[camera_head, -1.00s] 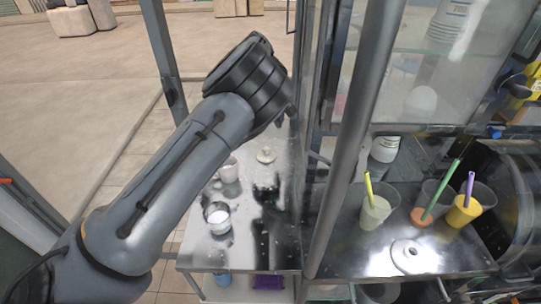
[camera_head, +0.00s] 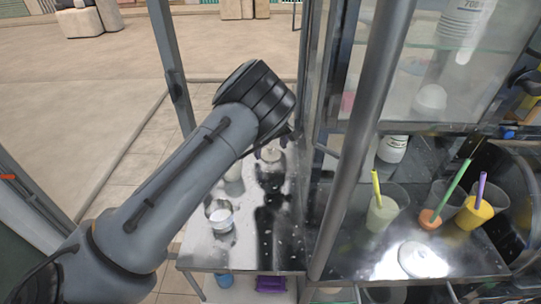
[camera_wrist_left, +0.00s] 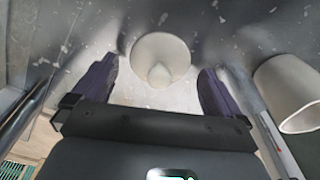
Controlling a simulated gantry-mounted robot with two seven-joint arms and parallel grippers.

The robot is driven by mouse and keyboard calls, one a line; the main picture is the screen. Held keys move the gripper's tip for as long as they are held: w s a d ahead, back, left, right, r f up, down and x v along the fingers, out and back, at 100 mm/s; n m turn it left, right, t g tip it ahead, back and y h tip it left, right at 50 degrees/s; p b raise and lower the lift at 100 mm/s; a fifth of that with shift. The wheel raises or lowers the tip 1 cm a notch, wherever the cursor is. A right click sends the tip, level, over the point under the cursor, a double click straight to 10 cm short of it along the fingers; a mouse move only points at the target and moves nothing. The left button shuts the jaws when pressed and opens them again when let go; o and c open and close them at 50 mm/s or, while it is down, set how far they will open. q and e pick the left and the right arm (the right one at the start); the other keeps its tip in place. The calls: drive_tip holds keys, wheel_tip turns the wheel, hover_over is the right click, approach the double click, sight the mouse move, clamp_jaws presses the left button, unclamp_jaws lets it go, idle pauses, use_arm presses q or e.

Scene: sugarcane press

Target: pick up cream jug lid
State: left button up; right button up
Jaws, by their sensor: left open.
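A small white round lid with a knob (camera_head: 271,156) lies on the metal table at the far end, partly hidden by my left gripper. It also shows in the left wrist view (camera_wrist_left: 160,60), flat on the speckled surface with its knob toward the camera. My left gripper (camera_wrist_left: 157,85) is open, with a dark finger on each side of the lid. I see no clear contact between the fingers and the lid. In the head view my left arm hides most of the gripper. My right gripper is not in view.
A white cup (camera_wrist_left: 291,92) stands close to the right finger. A metal-looking jug with white contents (camera_head: 220,217) stands nearer on the table. Another white lid (camera_head: 422,260) lies on the right counter, near cups with straws. A metal post (camera_head: 352,150) stands between table and counter.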

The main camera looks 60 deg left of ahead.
use_arm(q)
drive_tip(key=shift+a+f, duration=0.1)
drive_tip(key=shift+f, duration=0.35)
drive_tip(key=c, duration=1)
drive_tip(key=shift+r, duration=0.15)
drive_tip(key=shift+c, duration=0.2)
